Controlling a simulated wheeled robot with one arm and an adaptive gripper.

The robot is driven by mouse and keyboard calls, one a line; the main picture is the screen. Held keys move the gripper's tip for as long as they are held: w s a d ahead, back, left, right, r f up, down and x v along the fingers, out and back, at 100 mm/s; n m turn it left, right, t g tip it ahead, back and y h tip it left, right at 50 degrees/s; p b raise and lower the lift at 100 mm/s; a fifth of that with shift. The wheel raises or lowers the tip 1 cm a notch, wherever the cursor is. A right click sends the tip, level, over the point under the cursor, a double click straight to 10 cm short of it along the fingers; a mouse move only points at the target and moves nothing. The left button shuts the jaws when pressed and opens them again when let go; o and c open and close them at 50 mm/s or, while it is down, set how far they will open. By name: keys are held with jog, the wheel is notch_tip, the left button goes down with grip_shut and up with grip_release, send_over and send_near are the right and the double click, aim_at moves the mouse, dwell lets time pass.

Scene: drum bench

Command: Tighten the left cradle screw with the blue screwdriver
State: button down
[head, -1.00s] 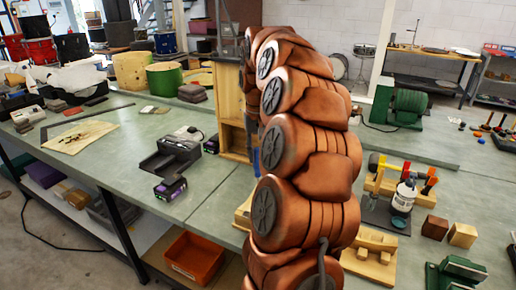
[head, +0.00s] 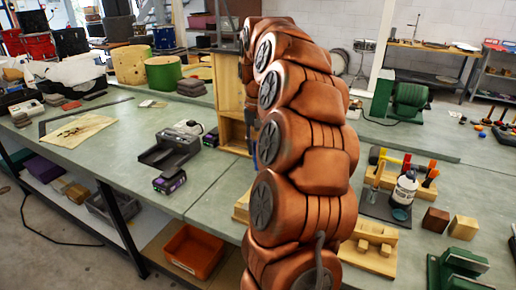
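My copper-coloured arm rises through the middle of the head view and bends away over the bench. A small blue patch (head: 252,156) shows at the arm's left edge, too covered to identify. A wooden rack (head: 408,187) on the right holds tools with yellow, red and orange handles. No blue screwdriver can be made out in it. A pale wooden piece with two raised blocks (head: 369,257) lies in front of the rack. I cannot make out the left cradle screw.
A white bottle (head: 405,187) stands by the rack, with two wooden cubes (head: 435,223) to its right. Green metal parts (head: 460,271) are at the lower right. The bench (head: 110,160) is mostly clear there.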

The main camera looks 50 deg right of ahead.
jog(key=shift+w+f+m+b, duration=0.1)
jog(key=shift+f+m+b, duration=0.3)
jog(key=shift+m+b, duration=0.75)
jog(key=shift+r+m, duration=0.3)
jog(key=shift+m, duration=0.45)
jog(key=shift+f+m+b, duration=0.35)
jog(key=shift+m+b, duration=0.35)
jog(key=shift+b, duration=0.45)
jog(key=m+b, duration=0.2)
jog(key=m, duration=0.1)
jog(key=shift+w+r, duration=0.1)
jog(key=shift+r, duration=0.05)
jog(key=shift+r+m, duration=0.2)
jog(key=shift+m, duration=0.1)
